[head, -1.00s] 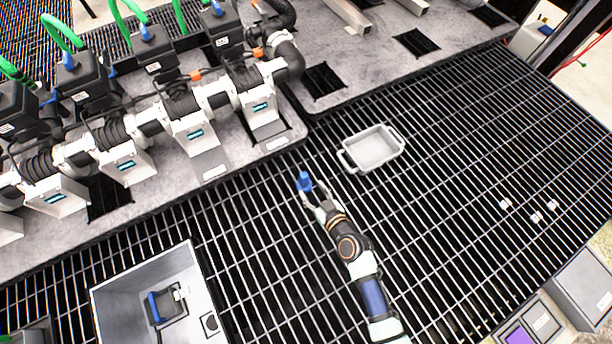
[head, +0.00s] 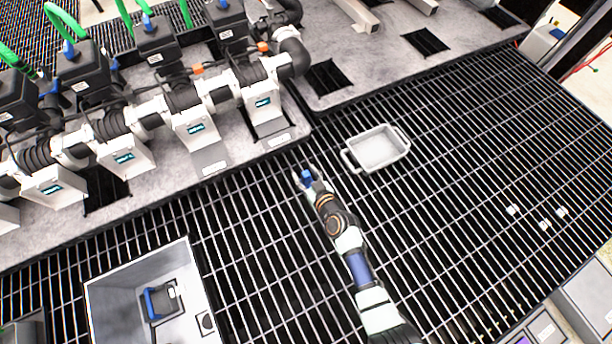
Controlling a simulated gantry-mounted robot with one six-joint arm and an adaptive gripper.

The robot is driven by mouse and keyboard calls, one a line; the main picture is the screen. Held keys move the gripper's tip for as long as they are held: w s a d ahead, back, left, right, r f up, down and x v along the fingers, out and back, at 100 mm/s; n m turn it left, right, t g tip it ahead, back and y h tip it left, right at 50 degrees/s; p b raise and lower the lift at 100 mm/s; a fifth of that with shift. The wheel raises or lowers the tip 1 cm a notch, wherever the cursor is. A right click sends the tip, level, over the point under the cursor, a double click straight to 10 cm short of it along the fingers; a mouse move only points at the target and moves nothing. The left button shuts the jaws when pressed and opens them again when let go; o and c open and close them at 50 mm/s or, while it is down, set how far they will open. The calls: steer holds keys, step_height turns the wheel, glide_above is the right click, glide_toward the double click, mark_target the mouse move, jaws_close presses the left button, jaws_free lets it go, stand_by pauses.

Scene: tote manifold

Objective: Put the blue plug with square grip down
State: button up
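The blue plug (head: 307,177) is small in the head view, just left of the picture's middle. My gripper (head: 308,177) has its pale fingers on either side of the plug and appears shut on it. The fingers hide part of the plug, so the shape of its grip is not clear. Plug and gripper are over the dark metal grating (head: 262,222), left of a small grey tray (head: 349,161). I cannot tell whether the plug touches the grating.
The grey tray has a handle at each end. A large grey bin (head: 190,262) with a dark and blue item inside stands at the lower left. A row of pipes and valves (head: 195,127) on a stone-like slab lies beyond. Small white pieces (head: 545,224) lie on the grating at right.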

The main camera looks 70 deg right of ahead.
jaws_close()
steer(key=shift+r, duration=0.15)
step_height(320, 180, up, 20)
steer(key=p, duration=1.1)
steer(key=shift+p, duration=0.4)
